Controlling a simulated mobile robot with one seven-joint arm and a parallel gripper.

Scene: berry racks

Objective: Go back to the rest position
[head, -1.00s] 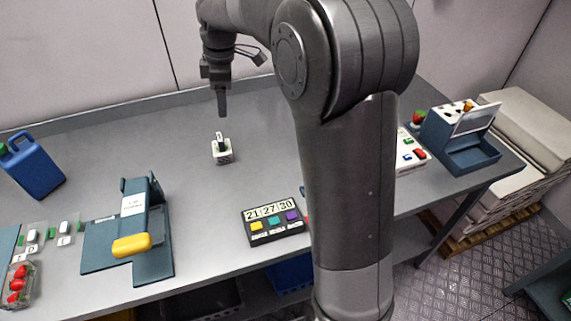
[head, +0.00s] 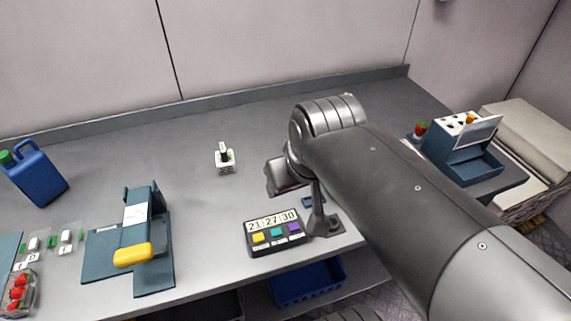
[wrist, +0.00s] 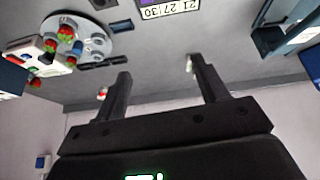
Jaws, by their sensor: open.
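My gripper (wrist: 160,68) is open in the wrist view, its two dark fingers spread wide with nothing between them. In the head view my arm reaches in from the lower right, bent over the right part of the grey bench (head: 130,130). The gripper's fingers cannot be made out there, behind or among the arm links. The wrist view looks at the bench upside down, with the number display (wrist: 168,8) at its top edge.
A black box with coloured buttons (head: 275,235) stands near the bench's front edge. A small white block (head: 225,162) stands mid-bench. Left are a blue press with yellow handle (head: 133,254) and a blue canister (head: 38,175). A blue bin unit (head: 465,150) is at right.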

